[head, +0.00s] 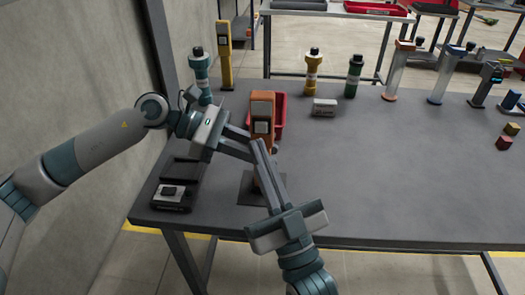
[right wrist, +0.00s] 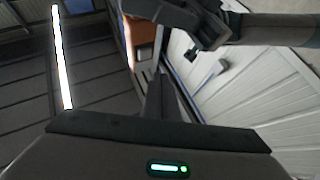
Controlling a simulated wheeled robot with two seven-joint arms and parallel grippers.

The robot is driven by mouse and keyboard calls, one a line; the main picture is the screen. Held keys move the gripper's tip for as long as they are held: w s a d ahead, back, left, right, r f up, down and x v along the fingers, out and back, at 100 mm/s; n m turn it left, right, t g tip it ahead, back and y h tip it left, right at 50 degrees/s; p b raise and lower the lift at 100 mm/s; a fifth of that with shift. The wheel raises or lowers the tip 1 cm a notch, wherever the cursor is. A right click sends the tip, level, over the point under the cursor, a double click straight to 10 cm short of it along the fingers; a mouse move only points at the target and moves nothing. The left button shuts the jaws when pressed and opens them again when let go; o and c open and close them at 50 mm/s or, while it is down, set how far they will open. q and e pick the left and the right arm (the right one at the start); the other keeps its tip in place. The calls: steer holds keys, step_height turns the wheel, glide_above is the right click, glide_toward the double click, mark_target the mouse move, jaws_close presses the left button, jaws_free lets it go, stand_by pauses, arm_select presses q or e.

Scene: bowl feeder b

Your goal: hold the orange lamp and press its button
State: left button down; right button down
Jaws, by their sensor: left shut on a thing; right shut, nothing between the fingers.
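The orange lamp (head: 262,106) stands upright near the left end of the table, with a pale panel on its front; its lower part is partly hidden by my grippers. My left gripper (head: 248,150) comes in from the left and is shut on the lamp's body. My right gripper (head: 258,147) is shut and empty, its fingertips close in front of the lamp; I cannot tell whether they touch it. In the right wrist view the orange lamp (right wrist: 143,35) shows beyond the right fingers, partly covered by the left gripper. The button cannot be made out.
A red bin (head: 280,112) stands right behind the lamp. A black-and-grey device (head: 172,196) lies at the table's front left corner. A yellow post (head: 225,60), a yellow bottle (head: 313,72), a green bottle (head: 354,78) and a white box (head: 324,107) stand behind. The table's front right is clear.

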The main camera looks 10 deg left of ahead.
arm_select(q)
steer(key=shift+f, duration=0.1)
arm_select(e)
steer(key=s, duration=0.3)
steer(key=shift+s, duration=0.4)
arm_select(q)
steer(key=c, duration=1.4)
jaws_free()
steer(key=shift+a, duration=0.1)
steer(key=v, duration=1.2)
arm_select(e)
steer(key=shift+f, duration=0.1)
